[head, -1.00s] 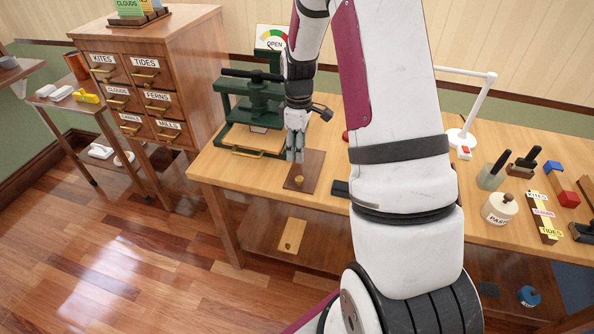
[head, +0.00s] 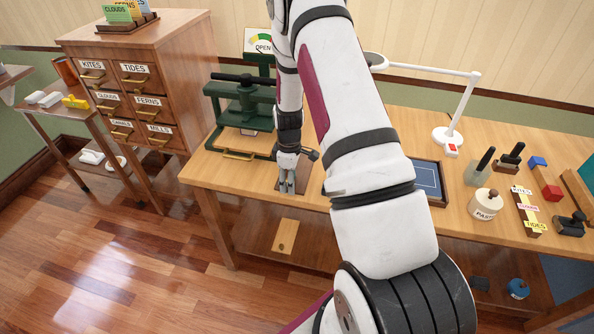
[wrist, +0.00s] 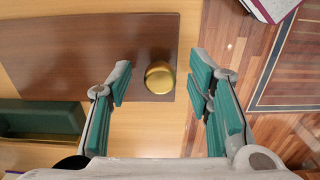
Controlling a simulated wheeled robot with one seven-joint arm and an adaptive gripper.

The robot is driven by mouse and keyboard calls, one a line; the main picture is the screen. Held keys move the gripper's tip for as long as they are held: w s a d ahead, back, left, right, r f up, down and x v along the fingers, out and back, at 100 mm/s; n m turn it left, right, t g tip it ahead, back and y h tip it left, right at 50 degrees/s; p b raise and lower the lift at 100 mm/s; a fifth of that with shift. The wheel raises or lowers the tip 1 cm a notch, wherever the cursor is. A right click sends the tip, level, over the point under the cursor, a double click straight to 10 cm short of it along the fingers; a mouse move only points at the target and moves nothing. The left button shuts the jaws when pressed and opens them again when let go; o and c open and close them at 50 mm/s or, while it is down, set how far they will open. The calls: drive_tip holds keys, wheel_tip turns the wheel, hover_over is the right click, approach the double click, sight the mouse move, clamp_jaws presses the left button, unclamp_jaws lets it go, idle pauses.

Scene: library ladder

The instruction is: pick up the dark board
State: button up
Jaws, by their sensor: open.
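The dark board (wrist: 75,50) is a flat brown panel with a brass knob (wrist: 159,77) near one end, lying on the wooden table. In the head view the board (head: 301,185) is mostly hidden behind my gripper (head: 287,187), which points down over it near the table's front edge. In the wrist view my gripper (wrist: 162,70) is open, with one green-padded finger on each side of the knob. The fingers look apart from the knob, and nothing is held. The height above the board is hard to tell.
A green press (head: 245,105) stands left of the board. A blue framed panel (head: 427,180), a white lamp (head: 447,135) and a paste jar (head: 486,204) are to the right. A drawer cabinet (head: 140,75) stands at the left. A lighter board (head: 285,236) lies on the lower shelf.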

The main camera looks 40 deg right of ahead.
drive_tip(key=shift+f, duration=0.35)
drive_tip(key=shift+c, duration=0.5)
clamp_jaws()
drive_tip(key=shift+r, duration=0.1)
